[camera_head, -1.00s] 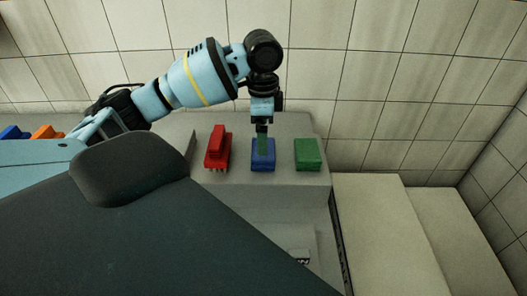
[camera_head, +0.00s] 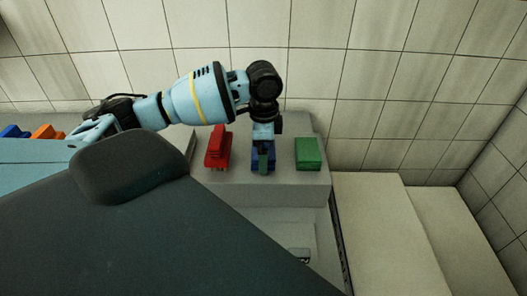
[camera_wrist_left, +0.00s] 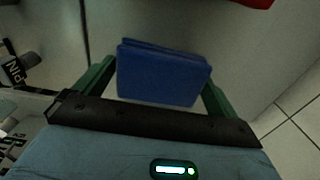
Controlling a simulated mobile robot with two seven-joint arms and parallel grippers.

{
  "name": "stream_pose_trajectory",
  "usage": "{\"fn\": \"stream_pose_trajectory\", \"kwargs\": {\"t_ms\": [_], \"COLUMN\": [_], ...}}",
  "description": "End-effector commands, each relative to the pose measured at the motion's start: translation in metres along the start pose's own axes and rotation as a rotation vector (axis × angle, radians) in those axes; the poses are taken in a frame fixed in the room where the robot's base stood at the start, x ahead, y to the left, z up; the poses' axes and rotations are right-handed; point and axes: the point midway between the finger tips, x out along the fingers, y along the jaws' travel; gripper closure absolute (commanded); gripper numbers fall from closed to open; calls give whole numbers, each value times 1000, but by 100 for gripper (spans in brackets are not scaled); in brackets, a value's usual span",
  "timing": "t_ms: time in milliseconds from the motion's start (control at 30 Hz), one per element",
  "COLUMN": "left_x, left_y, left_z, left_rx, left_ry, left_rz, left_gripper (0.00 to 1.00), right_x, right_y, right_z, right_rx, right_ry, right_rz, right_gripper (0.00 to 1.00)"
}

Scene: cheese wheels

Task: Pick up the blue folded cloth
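The blue folded cloth (camera_head: 256,161) lies on the grey counter, partly hidden by my left gripper (camera_head: 263,166), which points down over it. In the left wrist view the cloth (camera_wrist_left: 160,75) shows as a blue folded block between the two green fingers of my left gripper (camera_wrist_left: 160,88). The fingers are apart, one on each side of the cloth, with a narrow gap visible at the sides near the wrist. I cannot tell whether they touch the cloth. My right gripper does not show in either view.
A red brush-like object (camera_head: 217,150) stands left of the cloth and a green folded cloth (camera_head: 308,154) lies to its right, both close by. Blue (camera_head: 15,131) and orange (camera_head: 47,132) objects lie at the far left. A tiled wall (camera_head: 400,80) rises behind the counter.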

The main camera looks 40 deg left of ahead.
Motion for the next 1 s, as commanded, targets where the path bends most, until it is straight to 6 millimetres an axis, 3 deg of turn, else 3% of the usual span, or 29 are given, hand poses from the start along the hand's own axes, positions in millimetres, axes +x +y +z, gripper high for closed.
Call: {"fn": "stream_pose_trajectory", "kwargs": {"t_ms": [33, 200, 567, 833, 1000], "left_x": [0, 0, -5, -38, -39], "left_y": [0, 0, 0, -1, 30], "left_z": [0, 0, 0, -1, 10], "left_rx": [0, 0, 0, 0, 4], "left_ry": [0, 0, 1, 1, -2], "left_rz": [0, 0, 0, 0, 1], "left_gripper": [10, 31, 32, 32, 32], "right_x": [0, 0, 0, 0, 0], "right_y": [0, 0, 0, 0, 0], "right_z": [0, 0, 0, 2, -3], "right_rx": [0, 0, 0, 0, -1], "right_ry": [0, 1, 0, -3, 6], "right_rz": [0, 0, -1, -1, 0], "right_gripper": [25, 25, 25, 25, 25]}}
